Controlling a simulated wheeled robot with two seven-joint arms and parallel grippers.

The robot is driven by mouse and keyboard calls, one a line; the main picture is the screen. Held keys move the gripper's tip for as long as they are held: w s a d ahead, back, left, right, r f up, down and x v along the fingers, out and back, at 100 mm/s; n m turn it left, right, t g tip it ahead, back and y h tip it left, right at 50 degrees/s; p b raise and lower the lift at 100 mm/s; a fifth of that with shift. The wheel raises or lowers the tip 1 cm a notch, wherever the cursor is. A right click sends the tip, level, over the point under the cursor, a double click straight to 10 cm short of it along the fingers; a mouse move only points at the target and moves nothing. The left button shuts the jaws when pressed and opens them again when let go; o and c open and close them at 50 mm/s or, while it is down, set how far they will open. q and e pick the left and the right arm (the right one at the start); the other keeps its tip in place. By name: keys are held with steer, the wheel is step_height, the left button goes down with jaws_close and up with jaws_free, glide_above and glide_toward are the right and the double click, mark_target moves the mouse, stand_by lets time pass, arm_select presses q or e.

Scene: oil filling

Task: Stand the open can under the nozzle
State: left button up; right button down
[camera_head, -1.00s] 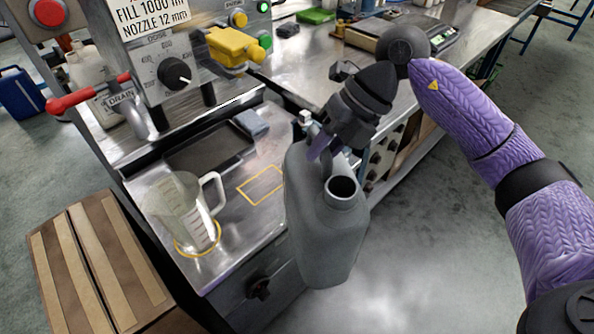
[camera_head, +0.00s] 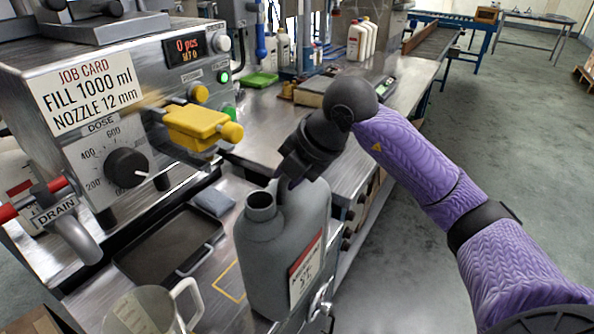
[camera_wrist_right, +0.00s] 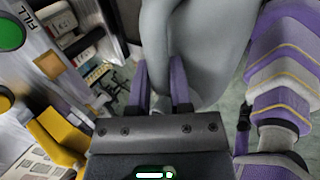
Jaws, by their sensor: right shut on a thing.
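The open grey can (camera_head: 275,250) hangs upright, its uncapped neck (camera_head: 261,205) facing up, at the right edge of the filling bench. My right gripper (camera_head: 290,180) is shut on the can's handle, behind the neck. In the right wrist view the purple fingers (camera_wrist_right: 164,85) close at the grey can (camera_wrist_right: 205,50). The yellow nozzle block (camera_head: 198,125) sticks out from the machine front, left of and above the can; its outlet is hidden. A yellow outlined square (camera_head: 228,283) on the bench lies left of the can, partly hidden by it. My left gripper is out of view.
A clear measuring jug (camera_head: 145,312) stands at the front left of the bench. A black drip tray (camera_head: 165,245) and a blue-grey cloth (camera_head: 213,201) lie behind the square. The red drain lever (camera_head: 30,203) and dose dial (camera_head: 128,167) are on the machine.

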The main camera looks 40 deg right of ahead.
steer(key=w+p, duration=0.1)
steer(key=w+a, duration=0.1)
steer(key=shift+w+a+r+p, duration=0.1)
steer(key=shift+w+p, duration=0.25)
steer(key=shift+p, duration=0.05)
steer(key=shift+w+a, duration=0.3)
steer(key=shift+w, duration=0.55)
steer(key=shift+w+f, duration=0.15)
steer(key=shift+f, duration=0.05)
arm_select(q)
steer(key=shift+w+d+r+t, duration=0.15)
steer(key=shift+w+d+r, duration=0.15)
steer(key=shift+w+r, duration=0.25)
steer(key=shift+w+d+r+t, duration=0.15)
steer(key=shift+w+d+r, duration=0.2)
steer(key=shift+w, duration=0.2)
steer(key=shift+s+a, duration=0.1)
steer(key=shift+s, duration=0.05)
